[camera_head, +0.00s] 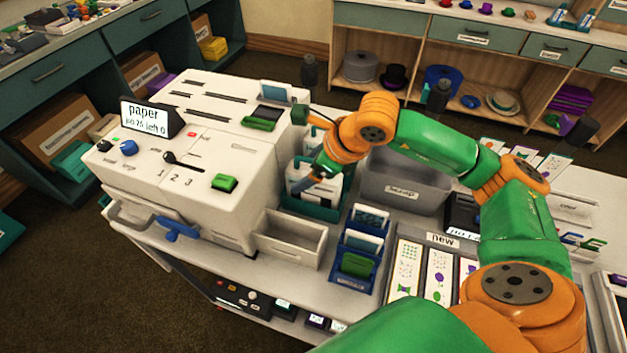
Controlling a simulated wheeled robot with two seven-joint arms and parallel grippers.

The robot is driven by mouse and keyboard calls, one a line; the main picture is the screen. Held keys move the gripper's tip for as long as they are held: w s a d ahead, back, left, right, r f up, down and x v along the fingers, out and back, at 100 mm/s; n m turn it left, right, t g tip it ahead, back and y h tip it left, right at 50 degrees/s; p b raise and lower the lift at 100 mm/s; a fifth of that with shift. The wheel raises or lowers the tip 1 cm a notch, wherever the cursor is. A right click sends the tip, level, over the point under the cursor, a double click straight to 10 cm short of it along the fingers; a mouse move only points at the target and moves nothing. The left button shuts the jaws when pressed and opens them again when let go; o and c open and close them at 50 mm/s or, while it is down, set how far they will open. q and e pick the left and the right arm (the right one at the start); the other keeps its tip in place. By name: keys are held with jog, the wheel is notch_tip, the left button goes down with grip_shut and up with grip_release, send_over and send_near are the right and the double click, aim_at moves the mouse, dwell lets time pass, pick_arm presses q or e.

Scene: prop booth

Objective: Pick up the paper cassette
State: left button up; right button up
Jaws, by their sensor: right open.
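A large white machine (215,170) stands on the left of the counter, with a dark display reading "paper" on top. A teal holder (318,212) with whitish pieces (297,172) in it stands right beside the machine; the paper cassette may be among them, but I cannot tell for sure. My right gripper (318,176) is open over this holder, its fingers close to the whitish pieces; contact cannot be made out. The wrist and arm hide part of the holder. My left gripper is not in view.
A grey bin (403,190) stands right of the holder. An empty light tray (290,240) and a blue card rack (357,250) stand in front. A blue handle (178,229) sticks out of the machine's front. Shelves line the back. Floor is free at lower left.

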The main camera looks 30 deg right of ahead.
jog(key=shift+w+a+f, duration=0.1)
jog(key=shift+w+f, duration=0.3)
jog(key=shift+f, duration=0.15)
jog(key=shift+w+f, duration=0.2)
jog(key=shift+w, duration=0.05)
jog(key=shift+s+r, duration=0.1)
jog(key=shift+s, duration=0.1)
jog(key=c, duration=0.6)
grip_shut()
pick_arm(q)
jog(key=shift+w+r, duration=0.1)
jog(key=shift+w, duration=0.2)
pick_arm(e)
jog(key=shift+r, duration=0.1)
